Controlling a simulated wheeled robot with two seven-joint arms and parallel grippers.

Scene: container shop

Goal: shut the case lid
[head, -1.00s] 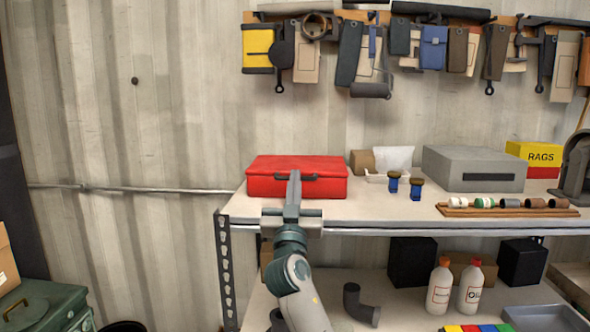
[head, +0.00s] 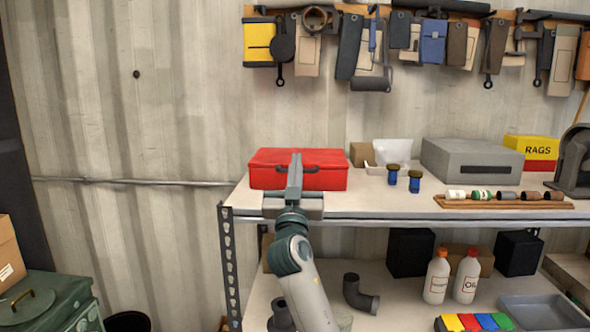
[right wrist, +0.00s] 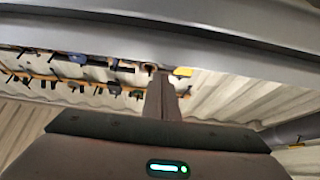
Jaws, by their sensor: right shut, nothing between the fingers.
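The red case (head: 264,178) sits on the left end of the upper shelf in the head view. Its lid (head: 270,157) lies flat on top and looks down; I cannot tell whether a thin gap is left at the seam. A dark handle is on its front. My right gripper (head: 296,160) is shut and empty. Its fingers point up in front of the case and cover the middle of its front and lid edge; contact is unclear. In the right wrist view the shut fingers (right wrist: 162,97) show against the wall. My left gripper is not in view.
Two blue-and-brown objects (head: 404,179), a grey box (head: 471,160) and a wooden rack of small cylinders (head: 500,200) stand to the right on the upper shelf (head: 390,208). Tools hang on the wall above. Bottles (head: 437,277) and a black elbow pipe (head: 360,295) are below.

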